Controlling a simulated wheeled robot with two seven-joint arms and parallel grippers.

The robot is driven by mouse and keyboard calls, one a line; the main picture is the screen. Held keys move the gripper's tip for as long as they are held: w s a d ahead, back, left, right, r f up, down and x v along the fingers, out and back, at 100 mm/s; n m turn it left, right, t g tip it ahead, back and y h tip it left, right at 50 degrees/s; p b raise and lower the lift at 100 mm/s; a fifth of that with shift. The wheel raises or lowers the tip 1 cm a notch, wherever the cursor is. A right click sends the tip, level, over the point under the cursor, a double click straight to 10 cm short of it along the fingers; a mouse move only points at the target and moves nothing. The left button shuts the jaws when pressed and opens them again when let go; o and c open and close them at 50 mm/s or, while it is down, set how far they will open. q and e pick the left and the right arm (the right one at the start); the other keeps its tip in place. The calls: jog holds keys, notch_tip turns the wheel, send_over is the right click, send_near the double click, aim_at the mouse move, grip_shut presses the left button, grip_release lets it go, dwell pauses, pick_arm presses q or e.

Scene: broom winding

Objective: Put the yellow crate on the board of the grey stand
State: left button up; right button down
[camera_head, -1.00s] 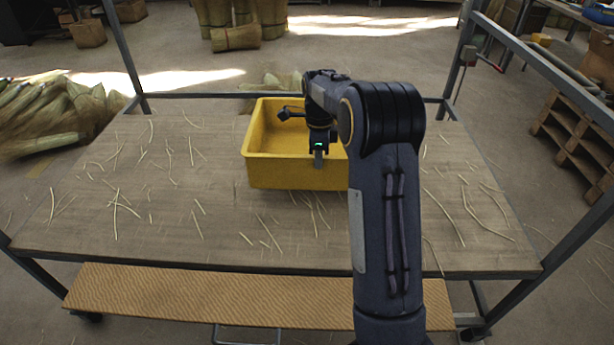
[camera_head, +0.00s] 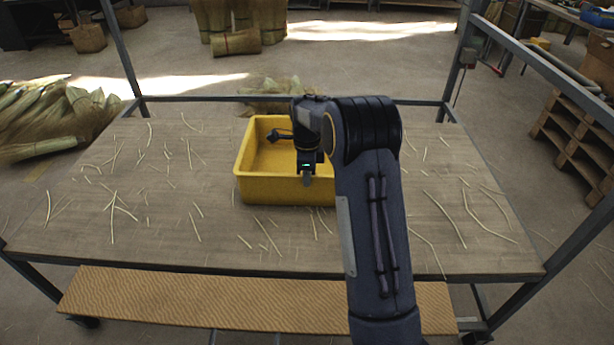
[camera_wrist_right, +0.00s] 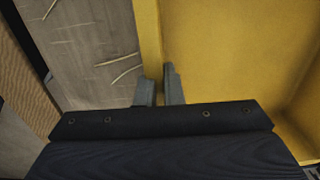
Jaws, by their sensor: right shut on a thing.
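The yellow crate (camera_head: 268,190) is upright over the middle of the wooden board (camera_head: 165,242) of the grey stand (camera_head: 122,50). It looks empty where I see inside; my right arm hides its right part. My right gripper (camera_head: 307,178) is shut on the crate's near wall, from above. In the right wrist view, the fingers (camera_wrist_right: 158,88) straddle the yellow wall (camera_wrist_right: 150,45), with the board (camera_wrist_right: 95,75) on the left and the crate's inside on the right. I cannot tell whether the crate's underside touches the board. My left gripper is not in view.
Thin straws lie scattered over the board, which has free room left and right of the crate. The stand's posts and rails rise at the sides. A corrugated lower shelf (camera_head: 200,300) runs below the front edge. Straw bundles (camera_head: 65,120) and a pallet (camera_head: 575,140) are beyond.

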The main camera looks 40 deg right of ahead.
jog(key=c, duration=1.6)
grip_release()
jog(key=shift+o, duration=0.2)
jog(key=shift+r, duration=0.1)
notch_tip(320, 180, up, 11)
jog(key=p, duration=0.3)
jog(key=s+a+r+n+t+y, duration=0.1)
jog(key=s+a+r+n, duration=0.15)
jog(key=s+n, duration=0.2)
jog(key=s+a+r+n+t+y, duration=0.1)
jog(key=s+a+r+n, duration=0.15)
jog(key=s, duration=0.35)
jog(key=s+a+f+n+t+y, duration=0.1)
jog(key=s+a+n+t, duration=0.1)
jog(key=s+a+n, duration=0.5)
jog(key=s+a+f+n+t, duration=0.1)
jog(key=s+a+f+n, duration=0.1)
jog(key=s+a+n, duration=0.5)
jog(key=s+n, duration=0.2)
jog(key=s, duration=0.4)
jog(key=shift+s+a+n+t+y, duration=0.2)
jog(key=shift+s+n+t+y, duration=0.05)
jog(key=shift+n+t+y, duration=0.15)
